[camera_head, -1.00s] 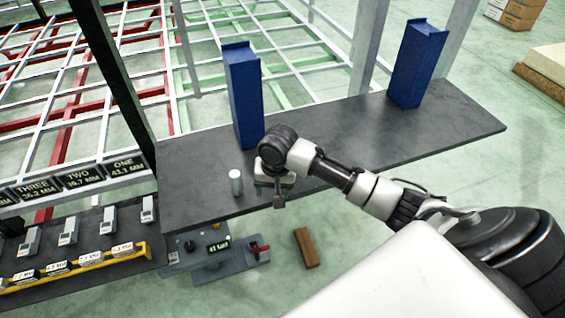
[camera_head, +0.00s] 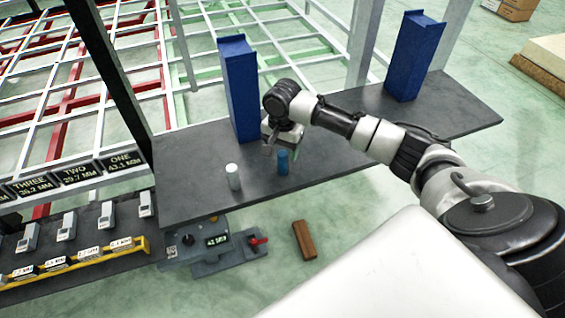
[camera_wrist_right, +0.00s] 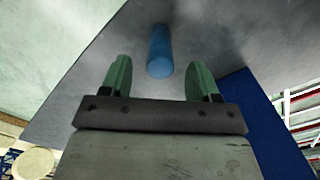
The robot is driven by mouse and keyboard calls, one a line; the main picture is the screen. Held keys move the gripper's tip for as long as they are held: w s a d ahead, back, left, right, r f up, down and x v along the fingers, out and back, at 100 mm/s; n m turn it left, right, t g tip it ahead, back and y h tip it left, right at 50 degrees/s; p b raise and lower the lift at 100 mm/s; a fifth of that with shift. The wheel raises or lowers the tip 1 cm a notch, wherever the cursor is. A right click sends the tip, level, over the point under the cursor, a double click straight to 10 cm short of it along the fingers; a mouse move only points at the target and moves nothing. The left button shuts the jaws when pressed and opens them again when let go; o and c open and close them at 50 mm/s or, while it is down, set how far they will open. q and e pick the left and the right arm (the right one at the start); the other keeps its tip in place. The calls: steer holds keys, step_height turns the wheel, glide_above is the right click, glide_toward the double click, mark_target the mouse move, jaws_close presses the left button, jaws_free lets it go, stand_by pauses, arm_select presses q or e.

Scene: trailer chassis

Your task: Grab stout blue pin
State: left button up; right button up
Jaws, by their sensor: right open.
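The stout blue pin (camera_head: 283,161) stands upright on the grey shelf (camera_head: 190,190), near its front edge. In the right wrist view the blue pin (camera_wrist_right: 160,50) lies ahead of the jaws, in line with the gap between the two green fingers. My right gripper (camera_head: 272,140) is above the shelf, just behind and left of the pin in the head view. In the wrist view the right gripper (camera_wrist_right: 160,80) is open and empty, its fingers apart on either side of the pin's line. My left gripper is not in view.
A white pin (camera_head: 233,176) stands left of the blue pin. Tall blue boxes stand behind the gripper (camera_head: 240,90) and at the shelf's right end (camera_head: 415,57). A device with a small display (camera_head: 217,241) sits below the front edge. A brown block (camera_head: 304,240) lies on the floor.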

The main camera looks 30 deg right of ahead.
mark_target(283, 163)
steer(key=shift+f, duration=2.4)
jaws_close()
